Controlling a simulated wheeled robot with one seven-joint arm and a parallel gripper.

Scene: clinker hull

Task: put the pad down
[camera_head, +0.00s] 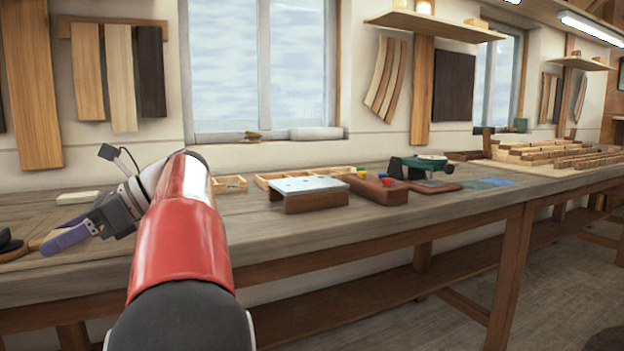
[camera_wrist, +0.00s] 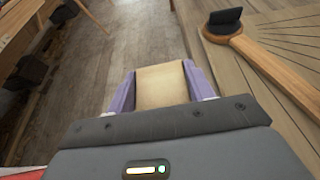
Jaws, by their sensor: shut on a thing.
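In the wrist view, a tan, flat-faced pad (camera_wrist: 162,86) sits between the two purple fingers of my gripper (camera_wrist: 160,72). The fingers are shut on its two sides. Behind the pad I see mostly floor, with the bench edge just to its right. In the head view, my gripper (camera_head: 66,238) is at the left, low by the front part of the bench (camera_head: 330,233). The pad is mostly hidden there by the fingers, and I cannot tell its height over the bench.
A wooden-handled tool with a black block (camera_wrist: 225,20) lies on the bench right of the pad. A pale block (camera_head: 78,198) lies behind my gripper. A metal-topped wooden block (camera_head: 308,186), shallow wooden trays (camera_head: 232,184) and a green tool (camera_head: 420,163) stand farther right. The bench's front strip is clear.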

